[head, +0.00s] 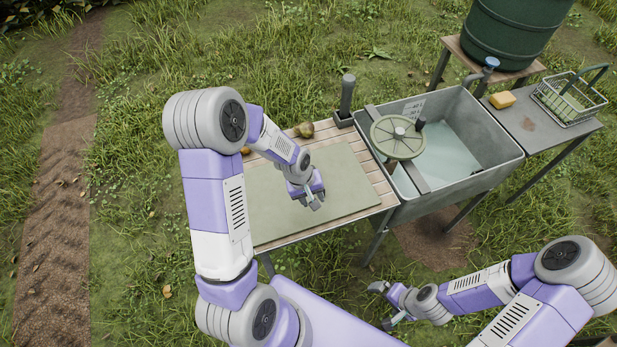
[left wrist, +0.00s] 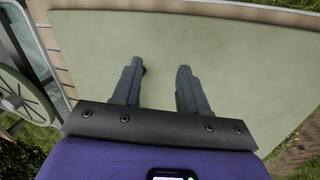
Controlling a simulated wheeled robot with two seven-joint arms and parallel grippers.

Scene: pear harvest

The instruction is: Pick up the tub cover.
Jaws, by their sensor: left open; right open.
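The tub cover appears to be the large flat grey-green board (head: 350,180) lying on the slatted wooden table. It also fills most of the left wrist view (left wrist: 230,50). My left gripper (head: 313,202) is over the board, near its right part. In the left wrist view its two fingers (left wrist: 158,85) are apart with only board between them; I cannot tell whether they touch it. My right gripper (head: 383,306) is open and empty, low in front of the tub, over the grass. The grey tub (head: 500,140) stands right of the table, open, with water inside.
A round green wheel (head: 397,137) with a handle sits on a bar across the tub. Pears (head: 305,130) lie at the table's back edge. A dark upright holder (head: 346,95) stands at the back corner. A side table (head: 535,125) carries a yellow sponge (head: 502,100) and wire basket (head: 570,100).

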